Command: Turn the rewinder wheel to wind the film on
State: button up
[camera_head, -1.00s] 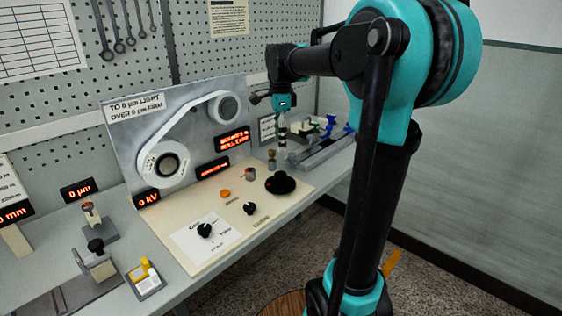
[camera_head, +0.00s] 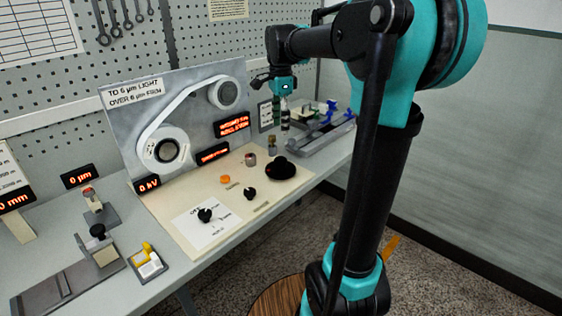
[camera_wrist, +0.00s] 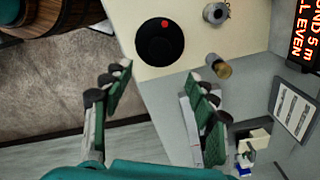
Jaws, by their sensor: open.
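The black round wheel with a red spot (camera_head: 281,169), which looks like the rewinder wheel, sits at the right end of the cream panel. It also shows in the wrist view (camera_wrist: 158,45). The white film (camera_head: 185,103) runs from a lower-left reel (camera_head: 150,150) to a smaller upper-right roll (camera_head: 224,93) on the upright grey board. My gripper (camera_head: 285,118) hangs above the bench, behind the wheel in the head view. In the wrist view its green-padded fingers (camera_wrist: 161,90) are spread apart with nothing between them. The wheel lies beyond the fingertips, apart from them.
A grey rail fixture with blue parts (camera_head: 322,133) lies to the right. Smaller black knobs (camera_head: 204,215) and an orange button (camera_head: 225,179) are on the panel.

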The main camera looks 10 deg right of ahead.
aim_at(281, 159)
notch_tip(281, 159, up, 5)
jog(key=n, duration=2.6)
jog(key=shift+n, duration=0.3)
notch_tip(281, 159, down, 17)
jog(key=shift+f, duration=0.2)
jog(key=shift+c, duration=0.4)
jog(key=c, duration=1.1)
jog(key=shift+m, duration=0.4)
